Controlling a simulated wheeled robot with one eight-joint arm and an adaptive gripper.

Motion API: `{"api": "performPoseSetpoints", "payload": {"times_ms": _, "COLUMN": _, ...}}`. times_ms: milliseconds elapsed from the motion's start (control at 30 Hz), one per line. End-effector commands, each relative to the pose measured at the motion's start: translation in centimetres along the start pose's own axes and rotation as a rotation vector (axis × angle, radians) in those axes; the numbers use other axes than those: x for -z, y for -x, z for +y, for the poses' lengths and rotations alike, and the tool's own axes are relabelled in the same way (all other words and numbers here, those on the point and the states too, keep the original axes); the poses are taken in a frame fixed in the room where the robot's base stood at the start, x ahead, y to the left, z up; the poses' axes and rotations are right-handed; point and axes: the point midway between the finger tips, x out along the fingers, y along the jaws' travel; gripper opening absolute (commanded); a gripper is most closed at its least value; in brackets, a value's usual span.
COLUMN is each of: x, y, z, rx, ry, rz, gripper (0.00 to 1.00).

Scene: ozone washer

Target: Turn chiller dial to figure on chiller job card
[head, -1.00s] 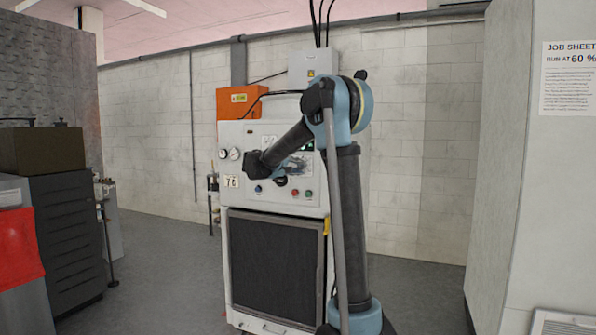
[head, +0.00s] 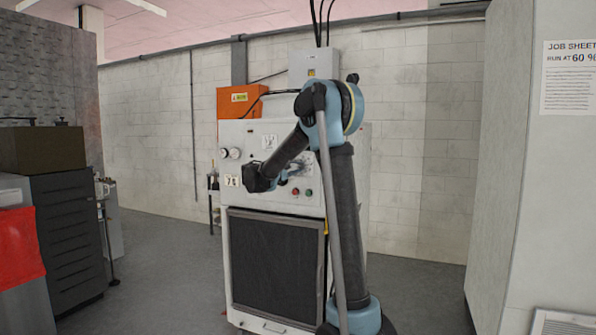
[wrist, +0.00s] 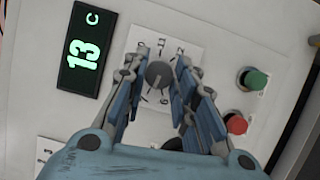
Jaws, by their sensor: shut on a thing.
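The dial (wrist: 158,75) is a round grey knob on a white scale plate (wrist: 150,47) in the wrist view. Its scale figures are too small to read. My gripper (wrist: 160,68) is shut on the dial, one blue finger on each side. In the head view my gripper (head: 284,177) is at the front panel of the white chiller cabinet (head: 262,145) and hides the dial.
A green button (wrist: 256,80) and a red button (wrist: 236,123) sit right of the dial. Two gauges (head: 229,153) are at the panel's upper left. A dark drawer cabinet (head: 68,235) stands at left. Open floor (head: 160,265) lies between it and the chiller.

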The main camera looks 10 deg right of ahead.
Motion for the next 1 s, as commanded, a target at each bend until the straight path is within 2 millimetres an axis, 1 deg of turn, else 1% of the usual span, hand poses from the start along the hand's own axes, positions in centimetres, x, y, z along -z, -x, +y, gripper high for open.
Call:
{"api": "performPoseSetpoints", "payload": {"times_ms": 300, "x": 0.1, "y": 0.1, "z": -0.2, "rx": 0.005, "ry": -0.001, "rz": 0.003, "gripper": 0.02}}
{"api": "performPoseSetpoints", "payload": {"times_ms": 333, "x": 0.1, "y": 0.1, "z": -0.2, "rx": 0.005, "ry": -0.001, "rz": 0.003, "gripper": 0.32}}
{"api": "performPoseSetpoints", "payload": {"times_ms": 400, "x": 0.1, "y": 0.1, "z": -0.2, "rx": 0.004, "ry": -0.001, "rz": 0.003, "gripper": 0.46}}
{"api": "performPoseSetpoints", "payload": {"times_ms": 767, "x": 0.0, "y": 0.2, "z": -0.1, "rx": 0.002, "ry": -0.001, "rz": 0.001, "gripper": 0.46}}
{"api": "performPoseSetpoints", "payload": {"times_ms": 867, "x": 0.0, "y": 0.9, "z": -0.1, "rx": 0.002, "ry": -0.001, "rz": 0.002, "gripper": 0.46}}
{"api": "performPoseSetpoints", "payload": {"times_ms": 1000, "x": 0.1, "y": 3.0, "z": -0.1, "rx": 0.002, "ry": -0.001, "rz": 0.004, "gripper": 0.46}}
